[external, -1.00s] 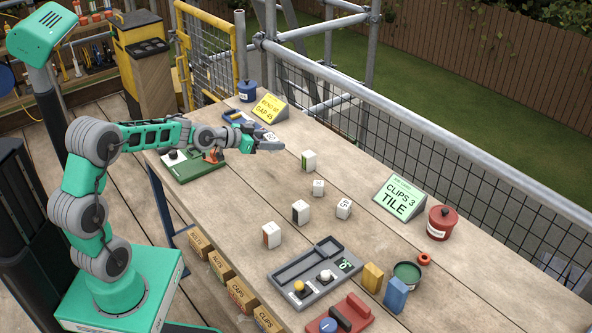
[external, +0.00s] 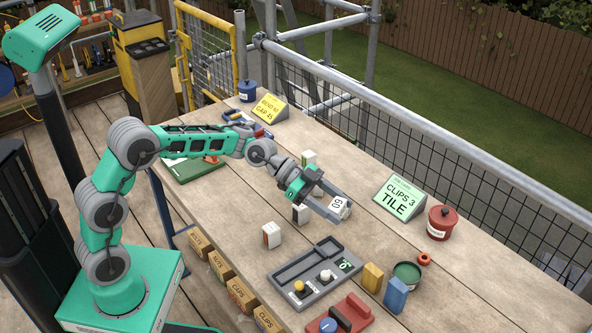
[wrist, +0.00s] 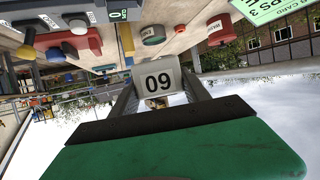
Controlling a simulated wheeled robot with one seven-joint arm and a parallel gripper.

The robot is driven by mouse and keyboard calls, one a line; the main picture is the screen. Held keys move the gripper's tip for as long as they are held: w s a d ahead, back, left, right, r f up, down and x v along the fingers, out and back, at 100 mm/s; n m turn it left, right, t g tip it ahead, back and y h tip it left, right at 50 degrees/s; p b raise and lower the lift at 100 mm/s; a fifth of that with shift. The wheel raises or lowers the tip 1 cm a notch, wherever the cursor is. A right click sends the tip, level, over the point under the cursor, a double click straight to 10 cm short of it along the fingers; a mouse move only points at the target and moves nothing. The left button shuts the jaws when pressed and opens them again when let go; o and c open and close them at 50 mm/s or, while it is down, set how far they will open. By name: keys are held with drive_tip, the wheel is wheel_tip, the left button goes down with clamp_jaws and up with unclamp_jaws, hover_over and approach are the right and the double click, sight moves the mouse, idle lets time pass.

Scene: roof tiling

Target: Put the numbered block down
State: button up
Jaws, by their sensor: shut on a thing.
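My gripper (external: 330,207) is over the middle right of the table, with its fingers shut around a white numbered block (external: 340,206). In the wrist view the block (wrist: 159,76) sits between the two finger ends, and its dark digits read 09 as pictured, or 60 the other way up. I cannot tell whether its underside touches the wooden table (external: 400,250). My fingers and wrist hide part of the tabletop behind them.
A grey tray (external: 285,275), a green card stand (external: 400,197), a red pot (external: 441,222) and a green tin (external: 407,272) surround the area. Bare planks lie right of the block.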

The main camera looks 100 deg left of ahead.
drive_tip(key=w+a+f+p, duration=0.1)
drive_tip(key=w+a+f, duration=0.15)
drive_tip(key=w, duration=0.45)
hover_over(376, 241)
drive_tip(key=f, duration=0.6)
drive_tip(key=shift+s+f+p, duration=0.1)
drive_tip(key=shift+s+p, duration=0.15)
drive_tip(key=shift+p, duration=0.05)
drive_tip(key=shift+w+f, duration=0.15)
drive_tip(key=shift+f, duration=0.1)
wheel_tip(376, 241, down, 3)
drive_tip(key=shift+w+a+f+p, duration=0.1)
drive_tip(key=shift+f+p, duration=0.05)
drive_tip(key=shift+p, duration=0.2)
drive_tip(key=shift+f+b, duration=0.25)
drive_tip(key=shift+b, duration=0.1)
drive_tip(key=o, duration=1.4)
drive_tip(key=shift+r, duration=0.1)
